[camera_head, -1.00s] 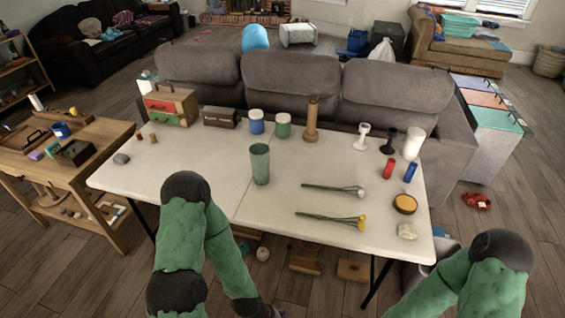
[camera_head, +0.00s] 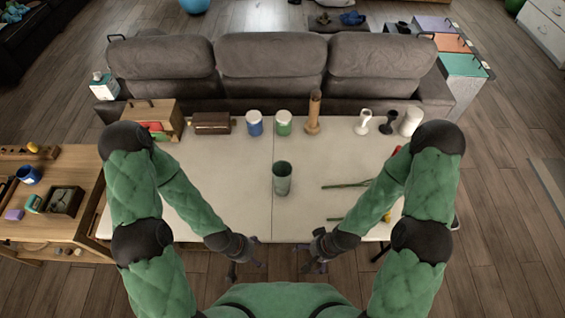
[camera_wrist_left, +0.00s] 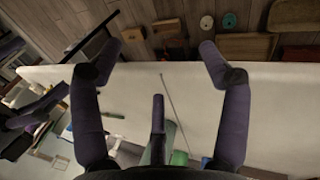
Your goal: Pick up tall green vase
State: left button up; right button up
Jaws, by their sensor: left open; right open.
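The tall green vase (camera_head: 282,178) stands upright near the middle of the white table (camera_head: 225,175). My left gripper (camera_head: 250,258) is at the table's front edge, in front of the vase and a little left of it, apart from it. In the left wrist view its fingers (camera_wrist_left: 163,52) are spread with nothing between their tips. A green shape (camera_wrist_left: 179,150) shows low behind the fingers; I cannot tell whether it is the vase. My right gripper (camera_head: 316,258) is also at the front edge, right of the vase, open and empty.
Blue-banded (camera_head: 254,123) and green-banded (camera_head: 284,123) jars and a brown cylinder (camera_head: 314,112) stand behind the vase. Flower stems (camera_head: 345,184) lie to its right, partly behind my right arm. A wooden side table (camera_head: 55,225) stands left. The tabletop left of the vase is clear.

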pick_arm(q)
jog(key=shift+w+r, duration=0.4)
jog(key=shift+r, duration=0.2)
pick_arm(e)
jog(key=shift+w+r, duration=0.35)
jog(key=shift+r, duration=0.25)
pick_arm(q)
jog(key=shift+s, duration=0.1)
pick_arm(e)
jog(key=shift+s, duration=0.1)
